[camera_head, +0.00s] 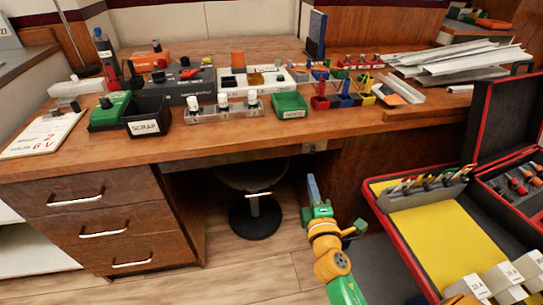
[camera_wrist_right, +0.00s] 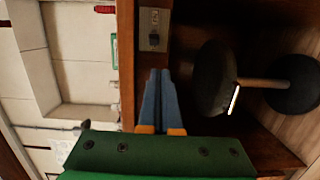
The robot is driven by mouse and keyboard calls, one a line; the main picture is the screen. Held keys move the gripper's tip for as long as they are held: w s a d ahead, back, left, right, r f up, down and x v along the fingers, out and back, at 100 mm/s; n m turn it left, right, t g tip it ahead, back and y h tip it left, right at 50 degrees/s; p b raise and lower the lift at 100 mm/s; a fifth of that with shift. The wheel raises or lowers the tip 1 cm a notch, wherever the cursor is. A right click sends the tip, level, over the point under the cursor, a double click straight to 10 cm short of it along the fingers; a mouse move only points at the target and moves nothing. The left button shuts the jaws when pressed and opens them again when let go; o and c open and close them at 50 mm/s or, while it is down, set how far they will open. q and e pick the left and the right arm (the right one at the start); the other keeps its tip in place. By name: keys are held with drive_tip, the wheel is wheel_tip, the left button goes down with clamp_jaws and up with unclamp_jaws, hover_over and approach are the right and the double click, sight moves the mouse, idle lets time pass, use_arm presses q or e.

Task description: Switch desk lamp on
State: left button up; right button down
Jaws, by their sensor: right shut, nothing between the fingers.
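My right gripper (camera_head: 313,187) has blue fingers on a green body. It is shut and empty, in front of the desk (camera_head: 240,149) and below its front edge. In the right wrist view the closed fingers (camera_wrist_right: 160,75) point toward a small metal plate with a dark switch (camera_wrist_right: 154,38). This plate (camera_head: 314,147) sits on the desk's front edge, above the fingertips in the head view, with a gap between. A thin lamp-like pole (camera_head: 72,38) on a round base stands at the back left; its top is out of frame. My left gripper is not in view.
A stool (camera_head: 254,213) stands under the desk. An open red-edged case (camera_head: 430,230) is at the right. The desktop holds a black scrap bin (camera_head: 147,118), a green bin (camera_head: 289,105) and several devices. The floor left of my right arm is clear.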

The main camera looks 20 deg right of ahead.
sight(313, 151)
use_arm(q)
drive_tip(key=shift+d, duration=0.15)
use_arm(e)
drive_tip(key=shift+r, duration=0.5)
drive_tip(key=x, duration=0.9)
drive_tip(key=shift+d, duration=0.1)
drive_tip(key=shift+w+d+b, duration=0.15)
drive_tip(key=shift+w+b, duration=0.1)
drive_tip(key=shift+b, duration=0.05)
drive_tip(key=shift+w, duration=0.15)
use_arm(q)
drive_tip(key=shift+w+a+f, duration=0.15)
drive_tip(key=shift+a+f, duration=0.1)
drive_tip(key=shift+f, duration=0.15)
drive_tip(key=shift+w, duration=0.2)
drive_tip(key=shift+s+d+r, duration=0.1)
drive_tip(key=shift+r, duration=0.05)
use_arm(e)
drive_tip(key=shift+d+n+y, duration=0.1)
drive_tip(key=shift+n+y, duration=0.3)
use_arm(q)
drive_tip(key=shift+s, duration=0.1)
